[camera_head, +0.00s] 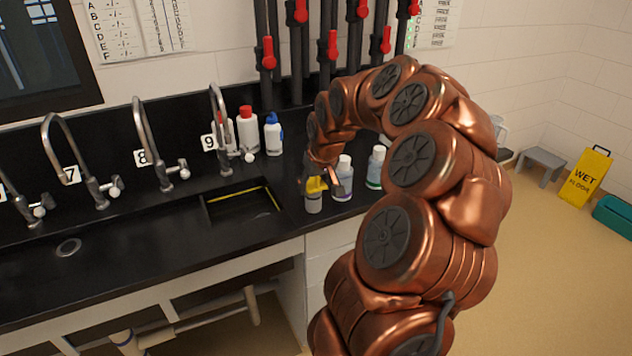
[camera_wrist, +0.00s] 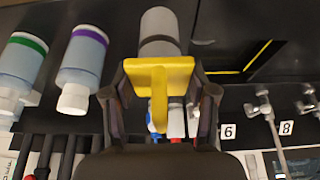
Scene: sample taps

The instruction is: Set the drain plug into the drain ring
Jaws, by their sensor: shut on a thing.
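The drain plug (camera_head: 313,203) has a grey cylindrical body and a yellow T-shaped handle. In the wrist view its handle (camera_wrist: 160,75) sits between the fingers, with the grey body beyond it. My gripper (camera_head: 325,185) is shut on the yellow handle; it also shows in the wrist view (camera_wrist: 160,90). The plug is upright at the counter's right part, beside the open sink; I cannot tell whether its base touches the counter. The wrist view does not show the ring.
Bottles (camera_head: 343,178) (camera_head: 375,167) stand close right of the plug, and more (camera_head: 247,130) (camera_head: 273,134) stand behind. An open sink (camera_head: 243,203) and several numbered taps (camera_head: 152,140) line the counter. Black counter (camera_head: 110,262) near the ring is clear.

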